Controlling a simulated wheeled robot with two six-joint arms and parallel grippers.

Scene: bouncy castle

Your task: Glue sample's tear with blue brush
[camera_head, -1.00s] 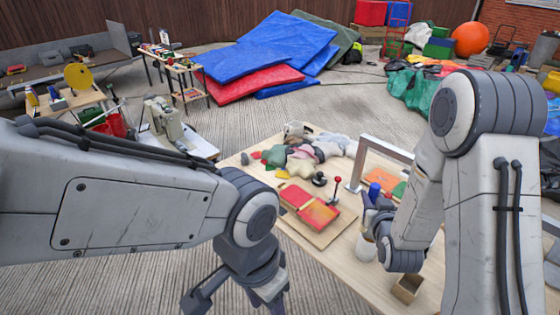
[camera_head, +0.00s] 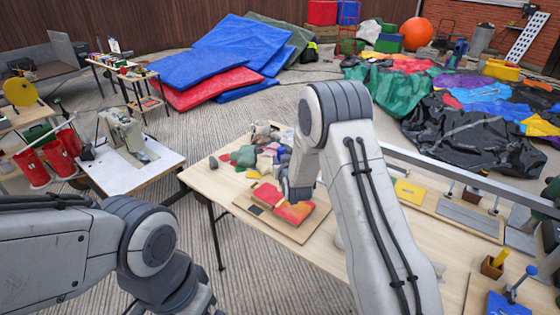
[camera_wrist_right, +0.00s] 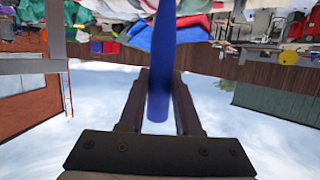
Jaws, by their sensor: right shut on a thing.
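In the right wrist view my right gripper (camera_wrist_right: 160,80) is shut on the blue brush (camera_wrist_right: 161,55), whose blue shaft runs up between the fingers. The brush's tip cannot be seen. The tear is too small to make out.
Coloured scraps (camera_head: 245,157) lie behind the board. A metal rail (camera_head: 450,180), a yellow pad (camera_head: 409,192) and a small wooden box (camera_head: 492,267) are on the right part of the table. A white side table (camera_head: 125,172) with a machine stands at left.

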